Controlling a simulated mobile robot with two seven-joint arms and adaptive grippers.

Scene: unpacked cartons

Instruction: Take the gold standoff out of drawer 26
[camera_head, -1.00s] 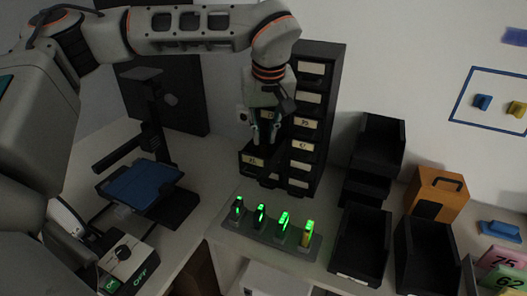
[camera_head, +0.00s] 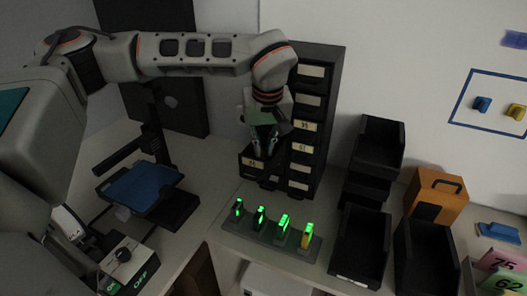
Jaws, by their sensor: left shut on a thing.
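A dark drawer cabinet (camera_head: 318,118) with pale number labels stands against the wall. A low drawer (camera_head: 253,164) on its left side is pulled out; its label is too small to read surely. My left gripper (camera_head: 264,152) points down into this open drawer, behind its front panel. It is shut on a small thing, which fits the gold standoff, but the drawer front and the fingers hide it. My right gripper is not in view.
A grey rack (camera_head: 268,239) with several green-lit pieces stands in front of the drawer. Black bins (camera_head: 361,247) and an orange box (camera_head: 436,196) are to the right. A blue-topped stand (camera_head: 143,187) and a switch box (camera_head: 127,262) are to the left.

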